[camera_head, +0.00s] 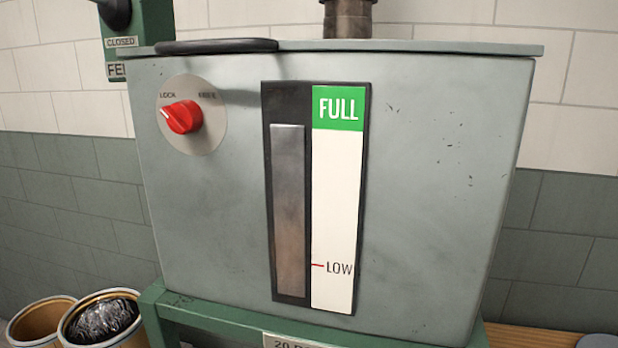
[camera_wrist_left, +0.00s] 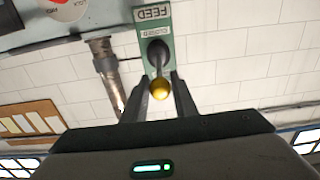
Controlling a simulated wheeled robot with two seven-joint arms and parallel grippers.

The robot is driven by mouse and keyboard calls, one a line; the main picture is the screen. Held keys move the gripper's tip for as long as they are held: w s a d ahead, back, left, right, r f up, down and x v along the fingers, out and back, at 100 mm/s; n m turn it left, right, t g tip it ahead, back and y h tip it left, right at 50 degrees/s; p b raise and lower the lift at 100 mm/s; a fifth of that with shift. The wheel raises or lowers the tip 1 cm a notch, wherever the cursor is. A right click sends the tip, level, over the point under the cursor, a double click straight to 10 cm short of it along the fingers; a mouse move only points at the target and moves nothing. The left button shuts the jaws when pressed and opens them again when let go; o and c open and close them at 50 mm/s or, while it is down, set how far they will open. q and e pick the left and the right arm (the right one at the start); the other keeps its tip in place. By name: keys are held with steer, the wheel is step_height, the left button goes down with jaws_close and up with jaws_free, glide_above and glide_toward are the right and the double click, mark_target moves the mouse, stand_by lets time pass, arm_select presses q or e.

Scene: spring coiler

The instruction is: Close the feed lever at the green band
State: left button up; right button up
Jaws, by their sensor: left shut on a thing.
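The feed lever (camera_wrist_left: 158,68) shows in the left wrist view, on a green plate (camera_wrist_left: 152,12) marked FEED and CLOSED, upside down there. Its yellow ball knob (camera_wrist_left: 160,89) sits between the fingers of my left gripper (camera_wrist_left: 160,88), which is shut on it. The gauge on the grey tank (camera_head: 440,190) has a green FULL band (camera_head: 338,107). The grey level column (camera_head: 290,210) tops out inside the band's lower edge. My right gripper is not in view.
A red knob (camera_head: 183,117) is on the tank's front, left of the gauge. Two round tubs (camera_head: 40,323) stand at the lower left, one holding shiny metal coil (camera_head: 103,318). A brown pipe (camera_wrist_left: 104,62) runs beside the plate in the left wrist view.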

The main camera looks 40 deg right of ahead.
arm_select(q)
step_height(320, 180, down, 8)
steer(key=b, duration=0.5)
steer(key=shift+w+d+b, duration=0.3)
steer(key=shift+d+b, duration=0.05)
steer(key=shift+d, duration=0.1)
steer(key=o, duration=1)
steer(key=shift+r, duration=0.2)
steer(key=shift+o, duration=0.5)
steer(key=shift+s+a+r, duration=0.1)
steer(key=shift+s+a, duration=0.05)
steer(key=shift+a, duration=0.1)
steer(key=b+v, duration=0.1)
steer(key=v, duration=0.7)
steer(key=shift+r, duration=0.45)
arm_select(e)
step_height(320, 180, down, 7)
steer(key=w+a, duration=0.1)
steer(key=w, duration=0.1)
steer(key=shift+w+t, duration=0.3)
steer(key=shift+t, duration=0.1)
arm_select(q)
steer(key=shift+a, duration=0.1)
